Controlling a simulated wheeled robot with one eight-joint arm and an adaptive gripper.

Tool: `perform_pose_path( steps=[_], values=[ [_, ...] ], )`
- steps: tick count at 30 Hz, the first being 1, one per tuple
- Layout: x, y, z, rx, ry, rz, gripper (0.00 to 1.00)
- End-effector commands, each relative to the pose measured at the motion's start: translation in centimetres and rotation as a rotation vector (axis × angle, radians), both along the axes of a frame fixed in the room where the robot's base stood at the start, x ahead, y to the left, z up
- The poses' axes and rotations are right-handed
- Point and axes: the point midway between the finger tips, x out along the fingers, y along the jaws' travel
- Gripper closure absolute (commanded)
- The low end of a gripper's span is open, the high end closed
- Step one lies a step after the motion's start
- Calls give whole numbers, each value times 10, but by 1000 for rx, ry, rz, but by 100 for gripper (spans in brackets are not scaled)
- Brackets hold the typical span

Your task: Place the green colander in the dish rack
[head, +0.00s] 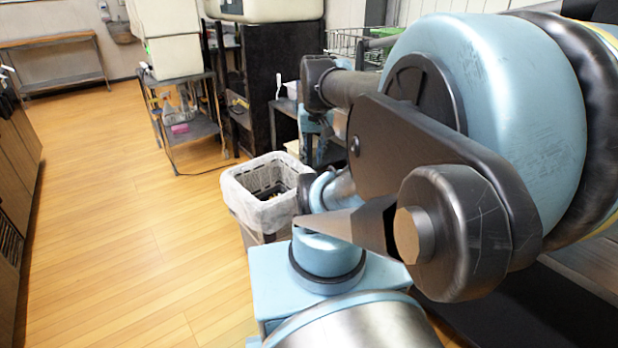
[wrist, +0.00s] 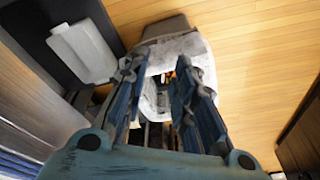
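A wire dish rack (head: 343,42) stands on a counter at the back, partly hidden behind my arm. A small piece of something green (head: 381,43) shows at the rack's right side, just above my arm. It may be the green colander, but too little shows to tell its shape or whether it is inside the rack. In the wrist view my gripper (wrist: 156,72) is open, with a clear gap between its two blue fingers and nothing held. It is over the floor area by a lined bin. Neither rack nor colander can be made out in the wrist view.
The bin with a white liner (head: 237,190) stands on the wooden floor; it also shows between my fingers in the wrist view (wrist: 193,47). A metal cart (head: 190,125) and dark cabinet (head: 275,75) stand behind it. Open floor (head: 110,200) lies left. My arm covers the right.

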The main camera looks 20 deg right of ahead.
Motion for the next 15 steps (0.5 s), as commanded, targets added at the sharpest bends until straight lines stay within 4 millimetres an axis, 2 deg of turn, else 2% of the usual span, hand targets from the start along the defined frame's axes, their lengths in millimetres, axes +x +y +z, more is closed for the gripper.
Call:
perform_pose_path(
  steps=[1, 3, 6, 9, 15],
  values=[
    [-13, 7, -16, -8, 10, 43, 75],
    [-25, 12, -33, -18, 21, 89, 75],
    [-38, 17, -49, -30, 32, 132, 75],
    [-43, 18, -55, -34, 37, 148, 75],
    [-43, 18, -56, -35, 38, 150, 75]
  ],
)
